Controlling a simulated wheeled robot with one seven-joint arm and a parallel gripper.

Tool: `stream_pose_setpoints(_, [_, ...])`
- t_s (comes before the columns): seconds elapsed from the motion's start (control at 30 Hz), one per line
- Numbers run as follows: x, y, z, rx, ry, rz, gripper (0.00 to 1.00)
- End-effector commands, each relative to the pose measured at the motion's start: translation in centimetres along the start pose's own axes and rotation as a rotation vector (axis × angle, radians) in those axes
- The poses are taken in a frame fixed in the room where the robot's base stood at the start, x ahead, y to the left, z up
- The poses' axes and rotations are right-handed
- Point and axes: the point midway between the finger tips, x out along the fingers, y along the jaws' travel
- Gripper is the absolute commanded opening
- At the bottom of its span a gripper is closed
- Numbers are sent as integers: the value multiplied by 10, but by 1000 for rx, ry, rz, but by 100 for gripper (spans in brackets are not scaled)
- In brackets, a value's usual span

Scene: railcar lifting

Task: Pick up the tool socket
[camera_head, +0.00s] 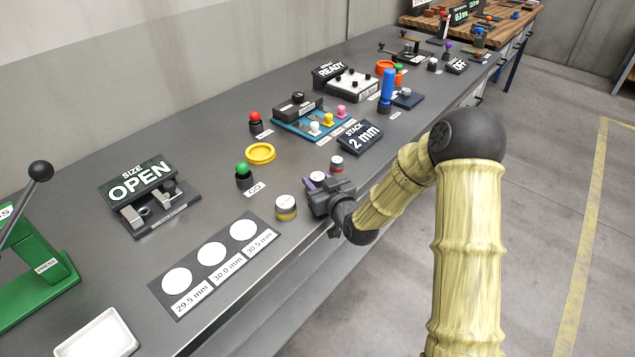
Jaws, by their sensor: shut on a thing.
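Three short, white-topped cylinders that look like sockets stand in a row along the bench's front edge. The nearest one has a yellow band (286,208), and the farthest has a red band (337,164). The middle cylinder (317,176) is at my gripper (315,184), which is shut on it. My gripper hides most of its side, so its band cannot be seen. I cannot tell whether it is clear of the bench. The yellow-banded cylinder is just left of my gripper, apart from it.
A size mat (228,262) with three white circles lies front left. A green button (243,176), a yellow ring (260,153) and an OPEN sign (140,182) stand behind. A white tray (98,340) and green press (40,265) are at the left. A "STACK 2 mm" display (361,137) stands behind right.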

Motion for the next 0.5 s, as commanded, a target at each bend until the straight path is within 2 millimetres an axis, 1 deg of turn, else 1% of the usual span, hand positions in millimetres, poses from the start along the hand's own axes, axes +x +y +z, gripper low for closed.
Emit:
stream_pose_setpoints(0.17, [0,0,-1,0,1,1,11])
stream_pose_setpoints(0.27, [-1,0,-7,-1,3,1,11])
stream_pose_setpoints(0.37, [-2,0,-17,-3,4,1,11])
stream_pose_setpoints(0.5, [-6,0,-40,-4,5,0,11])
